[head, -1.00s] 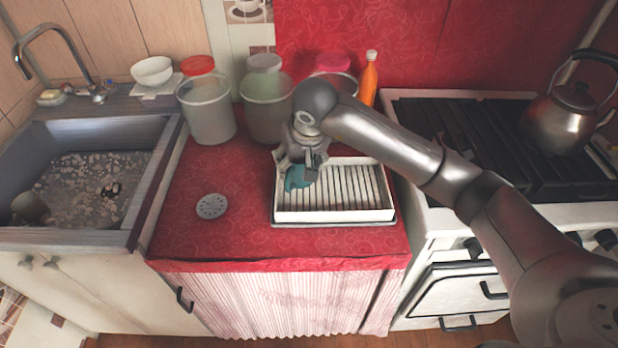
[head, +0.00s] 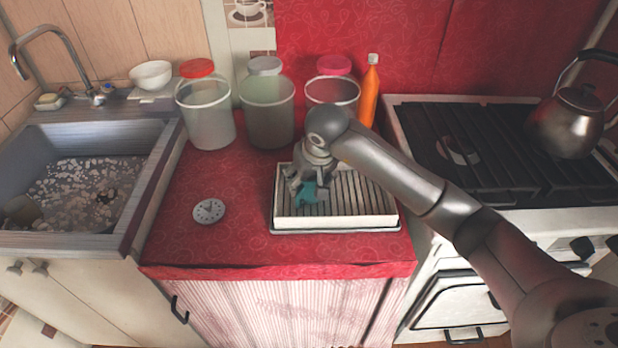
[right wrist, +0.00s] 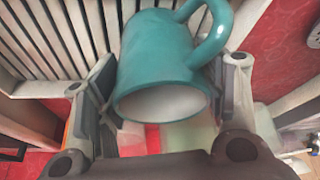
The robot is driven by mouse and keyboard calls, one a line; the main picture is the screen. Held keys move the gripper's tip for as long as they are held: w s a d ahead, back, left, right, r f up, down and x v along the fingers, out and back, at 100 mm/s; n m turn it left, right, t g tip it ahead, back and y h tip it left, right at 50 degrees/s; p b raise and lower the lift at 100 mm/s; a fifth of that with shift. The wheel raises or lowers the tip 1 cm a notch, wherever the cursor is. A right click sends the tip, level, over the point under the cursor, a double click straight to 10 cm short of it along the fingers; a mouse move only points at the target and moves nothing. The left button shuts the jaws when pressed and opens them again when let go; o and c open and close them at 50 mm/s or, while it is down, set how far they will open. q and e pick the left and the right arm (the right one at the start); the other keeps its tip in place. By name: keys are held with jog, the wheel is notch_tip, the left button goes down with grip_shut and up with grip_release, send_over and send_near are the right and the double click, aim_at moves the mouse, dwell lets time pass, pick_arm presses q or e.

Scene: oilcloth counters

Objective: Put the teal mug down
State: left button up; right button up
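The teal mug (head: 309,192) is over the left part of the slatted white dish rack (head: 345,222), inside its outline. My right gripper (head: 307,184) is around it from above. In the right wrist view the mug (right wrist: 160,65) lies between the two finger pads, its open rim facing the camera and its handle toward the upper right. The pads look closed on its sides. I cannot tell whether its base touches the slats. My left gripper is not in view.
Three lidded jars (head: 267,112) and an orange bottle (head: 369,92) stand behind the rack. The sink is at left; the stove with a kettle (head: 566,122) is at right.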

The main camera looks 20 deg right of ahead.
jog(key=o, duration=0.4)
jog(key=shift+c, duration=0.2)
jog(key=shift+r, duration=0.1)
jog(key=shift+r+p, duration=0.2)
jog(key=shift+p, duration=0.1)
jog(key=v, duration=1.1)
jog(key=shift+s+r+b, duration=0.15)
jog(key=shift+r+b, duration=0.2)
jog(key=shift+b, duration=0.05)
